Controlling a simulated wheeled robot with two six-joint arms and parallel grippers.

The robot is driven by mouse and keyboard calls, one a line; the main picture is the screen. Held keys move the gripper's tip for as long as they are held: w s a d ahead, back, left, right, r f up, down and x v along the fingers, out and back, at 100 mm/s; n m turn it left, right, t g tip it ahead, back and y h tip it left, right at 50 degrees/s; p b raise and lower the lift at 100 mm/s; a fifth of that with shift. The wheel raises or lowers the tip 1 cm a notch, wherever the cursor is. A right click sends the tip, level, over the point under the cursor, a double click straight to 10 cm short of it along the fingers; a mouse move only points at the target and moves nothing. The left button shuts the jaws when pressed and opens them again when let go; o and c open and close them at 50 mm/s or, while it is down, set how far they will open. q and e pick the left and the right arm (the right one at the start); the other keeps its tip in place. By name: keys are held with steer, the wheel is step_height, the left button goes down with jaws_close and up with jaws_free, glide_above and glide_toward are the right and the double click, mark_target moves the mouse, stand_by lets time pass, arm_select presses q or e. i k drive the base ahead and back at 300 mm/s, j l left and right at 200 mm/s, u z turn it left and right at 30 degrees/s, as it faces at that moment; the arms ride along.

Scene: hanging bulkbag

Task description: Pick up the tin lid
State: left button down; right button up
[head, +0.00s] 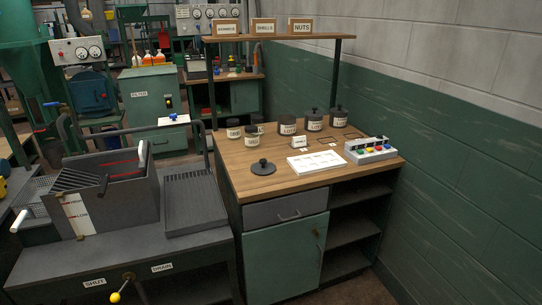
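A dark round lid with a raised knob (262,168) lies on the wooden worktop (237,152), near its front left. Several dark labelled tins stand behind it along the back of the worktop; one tin (287,126) has a label that seems to read LOT. A tin with a knobbed lid on it (314,120) stands to its right. Neither of my grippers shows in the head view, so I cannot see what they hold.
A white card (308,163) and a box with coloured buttons (370,150) lie right of the lid. A shelf (300,37) with labelled signs spans above. A grey machine with a slotted basket (95,190) stands left. The worktop around the lid is clear.

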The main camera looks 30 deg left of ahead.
mark_target(263, 167)
steer(key=i+u, duration=0.2)
steer(key=u, duration=0.2)
steer(key=i+u, duration=0.15)
steer(key=u, duration=0.25)
steer(key=i+l+u, duration=0.15)
steer(key=u, duration=0.25)
steer(key=i+l+u, duration=0.15)
steer(key=u, duration=0.2)
